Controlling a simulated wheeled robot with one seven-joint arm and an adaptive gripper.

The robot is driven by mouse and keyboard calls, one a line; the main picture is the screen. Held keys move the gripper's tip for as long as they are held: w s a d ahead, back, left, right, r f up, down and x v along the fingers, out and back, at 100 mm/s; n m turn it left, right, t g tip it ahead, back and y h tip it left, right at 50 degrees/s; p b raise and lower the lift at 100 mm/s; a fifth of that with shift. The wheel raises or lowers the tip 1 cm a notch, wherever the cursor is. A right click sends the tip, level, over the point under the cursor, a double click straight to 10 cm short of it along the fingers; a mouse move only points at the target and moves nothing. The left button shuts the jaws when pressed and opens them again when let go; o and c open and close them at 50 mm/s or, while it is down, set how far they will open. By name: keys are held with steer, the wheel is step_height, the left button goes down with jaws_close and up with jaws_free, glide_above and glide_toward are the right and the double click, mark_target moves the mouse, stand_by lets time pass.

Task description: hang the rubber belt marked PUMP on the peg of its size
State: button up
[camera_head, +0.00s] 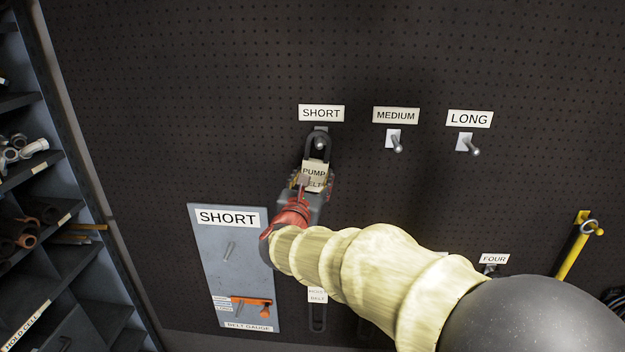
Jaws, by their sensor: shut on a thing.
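The black rubber belt (329,138) with a cream tag reading PUMP BELT (314,172) is upright at the SHORT peg (320,143). The peg's tip shows inside the top of the belt's loop. I cannot tell whether the belt rests on the peg or is only held around it. My gripper (312,190) is shut on the belt's lower part, just below the tag, and partly hides it. The MEDIUM peg (397,144) and the LONG peg (470,145) are bare, to the right. White labels mark all three pegs.
A grey belt gauge board (210,270) headed SHORT, with an orange slider (252,301), is at lower left. Another tagged belt (317,315) hangs below my gripper. Shelves of pipe fittings (30,190) stand far left. A yellow bar (575,250) is at right. The upper pegboard is clear.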

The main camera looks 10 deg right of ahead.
stand_by(0.3)
steer(key=o, duration=1.5)
steer(key=o, duration=0.3)
steer(key=shift+s, duration=0.1)
steer(key=shift+d+b+v, duration=0.15)
steer(key=shift+b+v, duration=0.25)
steer(key=shift+v, duration=1.3)
steer(key=shift+d+b+v, duration=0.2)
steer(key=shift+b+v, duration=0.2)
steer(key=shift+v, duration=1.3)
steer(key=shift+s, duration=0.2)
